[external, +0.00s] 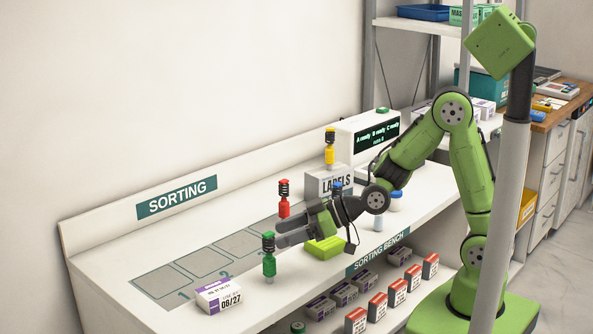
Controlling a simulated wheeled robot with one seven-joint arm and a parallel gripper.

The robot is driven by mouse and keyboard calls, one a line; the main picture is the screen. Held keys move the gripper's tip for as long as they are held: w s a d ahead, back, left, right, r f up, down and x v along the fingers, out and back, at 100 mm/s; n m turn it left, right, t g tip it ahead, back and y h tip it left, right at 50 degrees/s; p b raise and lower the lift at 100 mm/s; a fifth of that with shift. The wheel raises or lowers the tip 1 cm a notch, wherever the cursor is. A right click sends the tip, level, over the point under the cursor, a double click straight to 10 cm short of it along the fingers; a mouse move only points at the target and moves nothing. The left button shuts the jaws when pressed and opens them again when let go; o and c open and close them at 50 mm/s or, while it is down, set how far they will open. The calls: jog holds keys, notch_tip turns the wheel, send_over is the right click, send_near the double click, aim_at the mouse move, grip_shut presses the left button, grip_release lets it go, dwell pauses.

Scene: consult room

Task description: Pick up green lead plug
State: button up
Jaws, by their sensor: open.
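The green lead plug (269,256) stands upright on the sorting bench near its front edge, with a black ribbed top section and a green cap. My gripper (279,234) is open, with its fingers pointing left toward the plug. The fingertips are close to the plug's right side at upper-body height. I cannot tell from this view whether they touch it or stand behind it. No object shows between the fingers.
A red plug (284,205) stands behind my gripper, and a yellow plug (330,151) is farther back by the labels box (322,182). A purple-white carton (218,295) lies left of the green plug. A lime block (325,248) sits below my wrist. Marked squares (201,263) are bare.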

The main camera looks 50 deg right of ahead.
aim_at(269, 258)
jog(key=x, duration=0.7)
jog(key=shift+d, duration=0.25)
jog(key=shift+f, duration=0.1)
jog(key=c, duration=1)
